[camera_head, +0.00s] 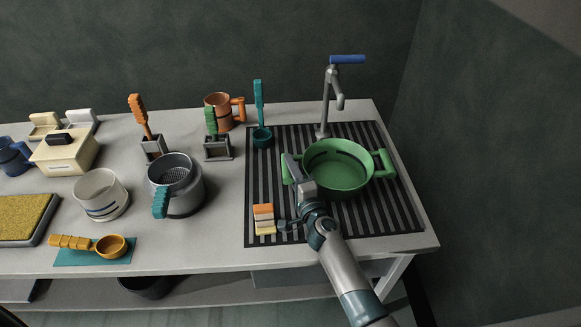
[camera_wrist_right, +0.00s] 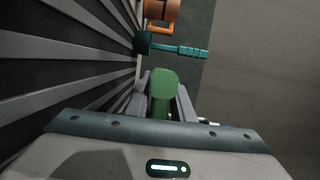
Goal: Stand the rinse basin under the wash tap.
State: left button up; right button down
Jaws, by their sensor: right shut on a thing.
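The green rinse basin (camera_head: 338,183) has two side handles and is on or just above the striped drain mat (camera_head: 262,208); I cannot tell which. The grey wash tap (camera_head: 325,105) with a blue lever stands at the basin's far edge, its spout above the basin's back part. My right gripper (camera_head: 291,172) is shut on the basin's left handle. In the right wrist view the green handle (camera_wrist_right: 161,90) sits between the two fingers. My left gripper is not in view.
A grey pot (camera_head: 175,184), an orange mug (camera_head: 222,112), a white bowl (camera_head: 101,194) and a yellow ladle (camera_head: 109,246) stand left.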

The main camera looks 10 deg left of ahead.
jog(key=shift+f+b, duration=0.25)
jog(key=shift+b, duration=0.05)
jog(key=c, duration=1.4)
grip_release()
jog(key=shift+c, duration=0.2)
jog(key=shift+s+d, duration=0.1)
jog(key=shift+s, duration=0.05)
jog(key=shift+p+v, duration=0.7)
jog(key=shift+v, duration=0.55)
jog(key=shift+p+v, duration=0.85)
jog(key=shift+v, duration=1.7)
